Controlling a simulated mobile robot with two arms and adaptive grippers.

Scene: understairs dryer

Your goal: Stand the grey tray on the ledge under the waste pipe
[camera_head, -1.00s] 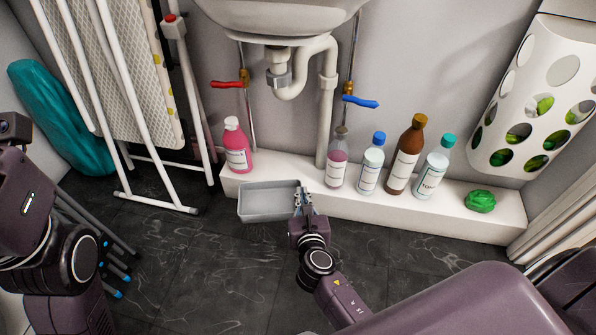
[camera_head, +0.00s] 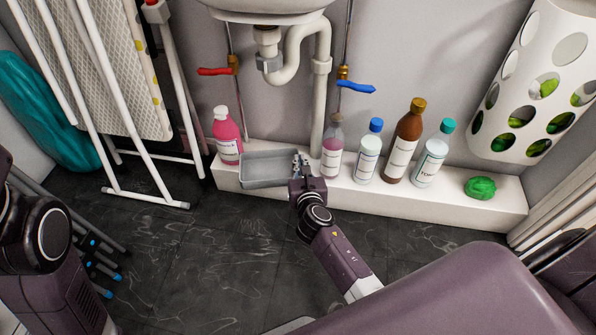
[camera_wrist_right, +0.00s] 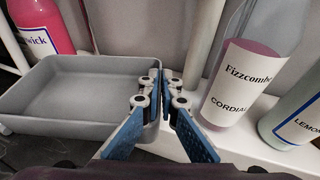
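The grey tray (camera_head: 268,183) is roughly level at the ledge (camera_head: 400,203), between the pink bottle (camera_head: 227,138) and the cordial bottle (camera_head: 332,150). It is left of the vertical part of the white waste pipe (camera_head: 318,110). I cannot tell whether its base touches the ledge. My right gripper (camera_head: 299,163) is shut on the tray's right wall; the wrist view shows the blue-padded fingers (camera_wrist_right: 166,88) pinching the wall of the empty tray (camera_wrist_right: 70,130). The cordial bottle (camera_wrist_right: 240,80) is close to their right. My left gripper is not in view, only part of that arm.
A red tap lever (camera_head: 214,71) and blue lever (camera_head: 356,87) stick out above. A drying rack (camera_head: 150,195) stands left.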

